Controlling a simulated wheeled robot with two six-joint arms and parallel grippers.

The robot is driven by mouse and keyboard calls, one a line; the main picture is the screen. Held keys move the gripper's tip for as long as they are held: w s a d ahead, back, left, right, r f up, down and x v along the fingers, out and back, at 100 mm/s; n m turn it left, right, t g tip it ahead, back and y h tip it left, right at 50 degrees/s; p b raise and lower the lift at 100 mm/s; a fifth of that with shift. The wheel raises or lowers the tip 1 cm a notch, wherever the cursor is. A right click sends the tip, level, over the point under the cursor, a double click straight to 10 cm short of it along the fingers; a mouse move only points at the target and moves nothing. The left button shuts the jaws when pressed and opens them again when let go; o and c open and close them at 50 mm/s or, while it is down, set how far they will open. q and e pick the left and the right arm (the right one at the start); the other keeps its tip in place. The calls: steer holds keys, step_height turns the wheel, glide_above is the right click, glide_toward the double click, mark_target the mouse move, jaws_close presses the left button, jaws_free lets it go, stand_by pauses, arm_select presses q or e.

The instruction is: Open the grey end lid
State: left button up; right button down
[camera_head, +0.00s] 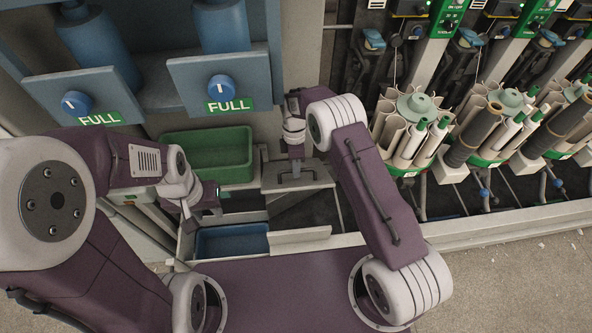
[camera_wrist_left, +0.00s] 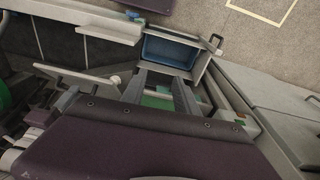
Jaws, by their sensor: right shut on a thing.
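A grey lid (camera_head: 268,178) with a dark bar handle (camera_head: 297,179) lies behind the compartments in the head view. My right gripper (camera_head: 295,171) is shut on this handle from above. A second grey panel with a black handle (camera_wrist_left: 216,43) stands at the edge of the blue bin in the left wrist view. I cannot tell for sure which is the end lid. My left gripper (camera_head: 217,200) hangs near the bin's back left, apart from the right one. In the left wrist view its two fingers (camera_wrist_left: 163,92) are spread with nothing held between them.
The blue bin (camera_head: 232,241) sits in an open compartment, with a grey panel (camera_head: 300,237) to its right. A green bin (camera_head: 208,153) lies behind my left gripper. Winder units with bobbins (camera_head: 415,125) stand at the right.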

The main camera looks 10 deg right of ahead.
arm_select(q)
steer(key=shift+f, duration=0.1)
steer(key=c, duration=0.3)
steer(key=shift+w+f+m, duration=0.1)
steer(key=shift+m, duration=0.4)
jaws_close()
steer(key=m+t, duration=0.5)
steer(key=m, duration=3)
glide_toward(287, 185)
steer(key=w+f, duration=0.5)
steer(key=shift+w, duration=0.2)
